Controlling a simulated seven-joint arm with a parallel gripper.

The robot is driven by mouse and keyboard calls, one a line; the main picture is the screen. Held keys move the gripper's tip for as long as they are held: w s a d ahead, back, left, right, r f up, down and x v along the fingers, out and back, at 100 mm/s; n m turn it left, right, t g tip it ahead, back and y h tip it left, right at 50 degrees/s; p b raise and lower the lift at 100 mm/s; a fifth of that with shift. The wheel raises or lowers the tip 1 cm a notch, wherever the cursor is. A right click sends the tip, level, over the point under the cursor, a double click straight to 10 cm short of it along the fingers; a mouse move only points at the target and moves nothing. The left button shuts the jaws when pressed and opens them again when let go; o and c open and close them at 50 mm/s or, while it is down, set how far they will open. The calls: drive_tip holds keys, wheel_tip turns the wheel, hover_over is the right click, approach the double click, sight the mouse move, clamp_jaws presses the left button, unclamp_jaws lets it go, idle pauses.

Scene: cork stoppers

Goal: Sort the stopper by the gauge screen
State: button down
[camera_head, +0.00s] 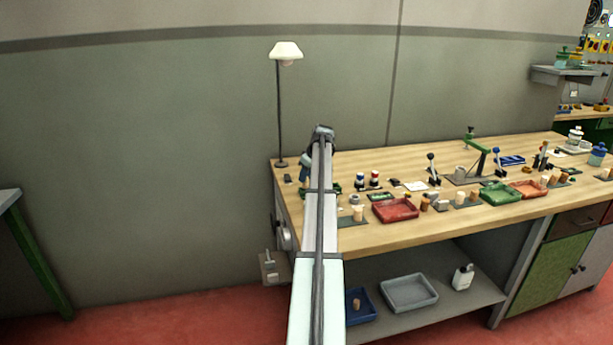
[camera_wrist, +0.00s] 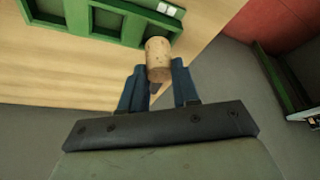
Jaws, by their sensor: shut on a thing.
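In the wrist view my gripper (camera_wrist: 158,80) is shut on a tan cork stopper (camera_wrist: 158,58), held between its two blue fingers. Beside the stopper is a green frame (camera_wrist: 75,28) with several recessed compartments and small white squares near its end. The stopper overlaps the frame's edge in the picture; I cannot tell whether they touch. I cannot pick out a lit gauge screen in either view. A red tray (camera_head: 395,209), a green tray (camera_head: 500,193) and an orange tray (camera_head: 530,189) are on the bench.
The wooden bench (camera_head: 400,238) has a clear front strip. A blue tray (camera_head: 360,307) and grey tray (camera_head: 408,292) sit on the lower shelf.

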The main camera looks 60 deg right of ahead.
drive_tip(key=shift+f, duration=1.35)
idle(1.7)
drive_tip(key=c, duration=0.8)
unclamp_jaws()
drive_tip(key=shift+o, duration=0.2)
drive_tip(key=v, duration=1.4)
drive_tip(key=shift+f, duration=0.1)
